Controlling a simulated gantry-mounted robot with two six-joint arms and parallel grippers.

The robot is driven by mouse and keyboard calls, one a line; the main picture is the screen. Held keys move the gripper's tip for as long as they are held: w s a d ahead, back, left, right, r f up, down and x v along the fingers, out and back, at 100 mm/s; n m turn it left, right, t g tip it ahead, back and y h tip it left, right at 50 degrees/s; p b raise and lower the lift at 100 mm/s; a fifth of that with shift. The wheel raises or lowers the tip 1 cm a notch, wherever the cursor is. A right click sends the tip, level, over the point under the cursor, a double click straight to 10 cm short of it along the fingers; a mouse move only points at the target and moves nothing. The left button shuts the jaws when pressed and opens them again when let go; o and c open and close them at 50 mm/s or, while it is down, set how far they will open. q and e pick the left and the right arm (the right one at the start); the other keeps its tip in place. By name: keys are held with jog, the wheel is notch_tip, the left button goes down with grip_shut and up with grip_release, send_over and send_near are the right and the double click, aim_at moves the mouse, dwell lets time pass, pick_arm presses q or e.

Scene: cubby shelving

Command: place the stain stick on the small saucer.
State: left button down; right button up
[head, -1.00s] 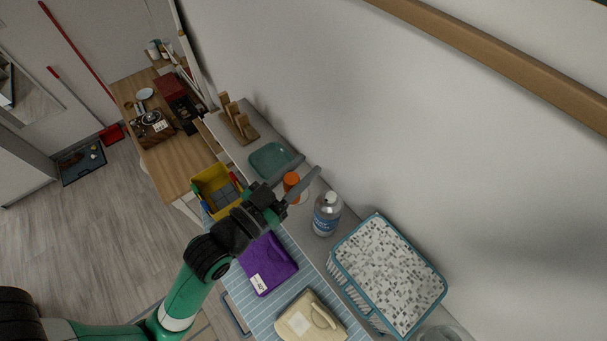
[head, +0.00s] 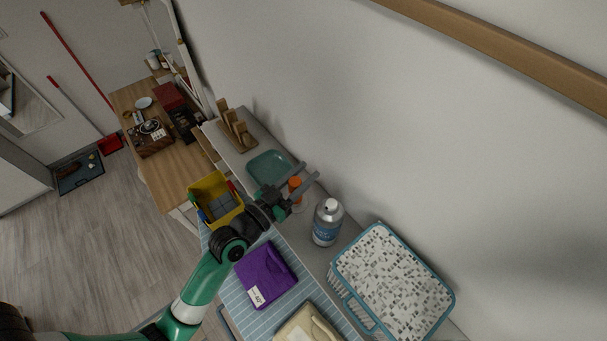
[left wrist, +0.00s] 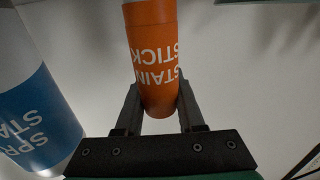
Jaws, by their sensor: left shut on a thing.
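The orange stain stick (head: 295,184) is between the fingers of my left gripper (head: 304,179), above the shelf near the wall. In the left wrist view, the stain stick (left wrist: 153,55) shows white lettering, upside down there, and both fingers close on its sides. A small pale round shape (head: 300,206), perhaps the small saucer, shows partly behind the gripper; I cannot tell for sure. Another small pale round dish (head: 143,103) lies on the far wooden table. My right gripper is not in view.
A spray bottle (head: 326,222) stands close to the gripper and also shows in the left wrist view (left wrist: 38,115). A teal tray (head: 268,168), yellow bin (head: 212,187), purple folded cloth (head: 262,273) and patterned basket (head: 392,283) are nearby.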

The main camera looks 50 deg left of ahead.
pick_arm(q)
jog(key=shift+f, duration=0.2)
jog(key=c, duration=0.5)
grip_release()
jog(key=shift+r, duration=0.1)
jog(key=shift+r, duration=0.15)
jog(key=shift+s, duration=0.3)
jog(key=s+b, duration=0.1)
jog(key=s, duration=0.2)
jog(key=s+b, duration=0.1)
jog(key=s, duration=0.3)
jog(key=s+d+b, duration=0.1)
jog(key=s, duration=0.2)
jog(key=shift+s+f+b, duration=0.25)
jog(key=shift+b, duration=0.05)
jog(key=shift+s+d+r, duration=0.1)
jog(key=shift+s+r, duration=0.15)
jog(key=shift+s, duration=0.2)
